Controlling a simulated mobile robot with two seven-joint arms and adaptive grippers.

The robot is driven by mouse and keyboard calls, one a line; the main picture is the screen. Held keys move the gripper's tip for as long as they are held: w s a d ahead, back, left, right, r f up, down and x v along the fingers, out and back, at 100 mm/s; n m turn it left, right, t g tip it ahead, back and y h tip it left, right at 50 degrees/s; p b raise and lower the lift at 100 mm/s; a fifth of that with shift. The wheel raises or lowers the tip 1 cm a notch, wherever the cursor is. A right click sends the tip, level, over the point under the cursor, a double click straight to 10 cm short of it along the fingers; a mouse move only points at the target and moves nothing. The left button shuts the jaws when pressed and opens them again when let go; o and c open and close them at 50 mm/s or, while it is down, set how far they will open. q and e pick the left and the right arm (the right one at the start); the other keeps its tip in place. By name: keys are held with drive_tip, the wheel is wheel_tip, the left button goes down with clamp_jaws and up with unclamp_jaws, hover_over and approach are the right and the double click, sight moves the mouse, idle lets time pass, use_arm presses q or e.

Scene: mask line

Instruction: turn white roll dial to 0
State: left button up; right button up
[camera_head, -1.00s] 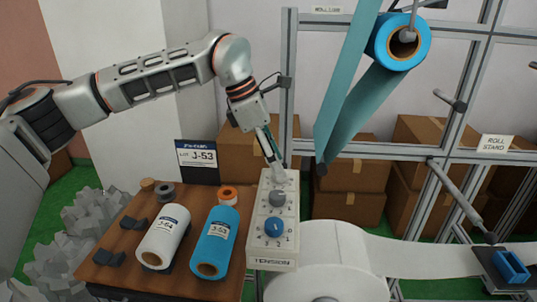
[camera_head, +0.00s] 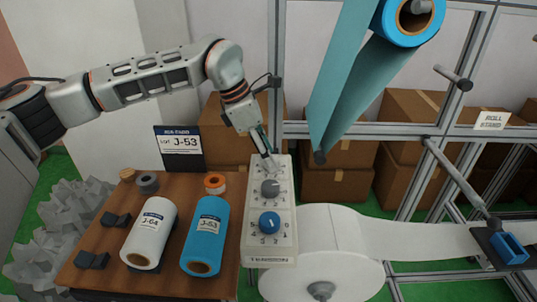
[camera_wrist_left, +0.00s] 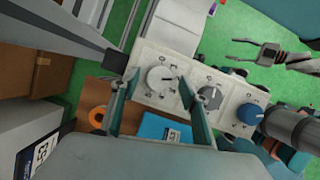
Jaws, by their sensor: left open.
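The white dial (camera_wrist_left: 161,78) is the farthest of three dials on the pale tension panel (camera_head: 256,247). In the left wrist view its dark mark points right, toward the grey dial (camera_wrist_left: 209,96); the numbers around it are too small to read. My left gripper (camera_wrist_left: 155,94) is open, with one finger on each side of the white dial; I cannot tell whether they touch it. In the head view the left gripper (camera_head: 267,158) comes down at the panel's far end and partly hides the white dial. My right gripper (camera_wrist_left: 237,51) shows in the left wrist view, open and empty, off the panel.
The blue dial (camera_head: 269,222) is nearest me on the panel. Left of the panel, a brown table (camera_head: 110,278) bears a white roll (camera_head: 150,232), a blue roll (camera_head: 206,235) and a lot sign (camera_head: 180,148). A large white roll (camera_head: 320,265) stands close at the right.

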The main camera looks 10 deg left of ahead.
use_arm(q)
drive_tip(key=shift+d+f, duration=0.15)
drive_tip(key=shift+f, duration=0.2)
drive_tip(key=shift+w, duration=0.1)
drive_tip(key=c, duration=1.1)
